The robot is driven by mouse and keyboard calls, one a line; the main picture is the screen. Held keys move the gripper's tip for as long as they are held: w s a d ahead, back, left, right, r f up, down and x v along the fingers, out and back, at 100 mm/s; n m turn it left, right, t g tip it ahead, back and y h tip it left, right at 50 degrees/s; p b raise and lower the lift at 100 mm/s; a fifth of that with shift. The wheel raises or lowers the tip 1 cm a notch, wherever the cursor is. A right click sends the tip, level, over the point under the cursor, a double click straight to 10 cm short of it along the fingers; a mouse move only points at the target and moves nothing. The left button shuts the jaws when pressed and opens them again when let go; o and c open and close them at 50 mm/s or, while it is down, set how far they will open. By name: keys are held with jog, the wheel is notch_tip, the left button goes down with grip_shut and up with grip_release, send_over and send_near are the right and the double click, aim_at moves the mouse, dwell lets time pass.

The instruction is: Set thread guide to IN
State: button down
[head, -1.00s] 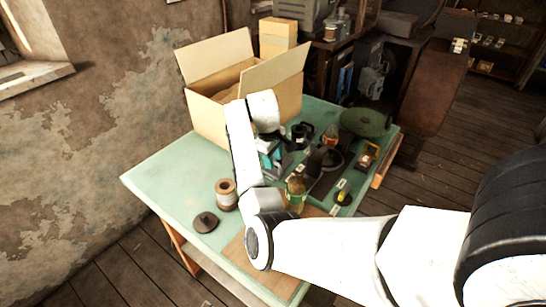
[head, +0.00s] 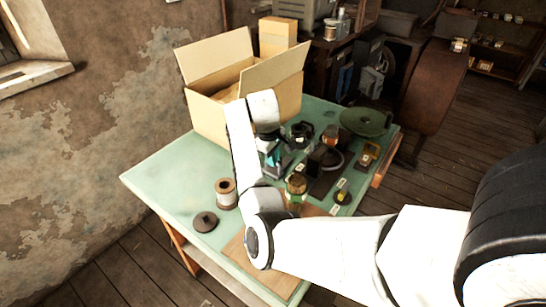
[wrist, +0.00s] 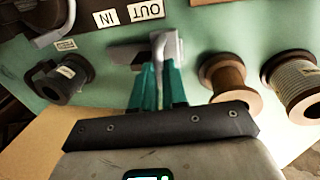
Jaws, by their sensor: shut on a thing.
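The thread guide (wrist: 166,46) is a grey metal lever in the wrist view, with a dark flat piece beside it to the left. A white OUT label (wrist: 146,11) and a white IN label (wrist: 106,18) lie above it, upside down in the picture. The lever is nearer the OUT label than the IN label. My gripper (wrist: 158,82) has teal fingers and is shut on the lever; the fingertips hide its lower part. In the head view my gripper (head: 270,160) points down among the items on the green table, and the guide cannot be made out there.
Two spools (wrist: 228,78) (wrist: 310,85) stand right of the guide in the wrist view. A dark labelled cylinder (wrist: 62,84) is at its left. In the head view an open cardboard box (head: 215,117) stands behind my arm, and a jar (head: 296,184) is close in front.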

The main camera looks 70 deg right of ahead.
jog(key=d, duration=0.2)
jog(key=s+d, duration=0.1)
jog(key=d, duration=0.4)
jog(key=shift+s+d, duration=0.2)
jog(key=shift+s, duration=0.1)
jog(key=shift+s+d+r, duration=0.1)
jog(key=shift+d, duration=0.25)
jog(key=c, duration=1.2)
grip_release()
jog(key=shift+d, duration=0.15)
jog(key=shift+o, duration=0.2)
notch_tip(320, 180, up, 10)
jog(key=a+b, duration=0.1)
jog(key=a, duration=0.1)
jog(key=shift+w+r, duration=0.2)
jog(key=shift+r, duration=0.05)
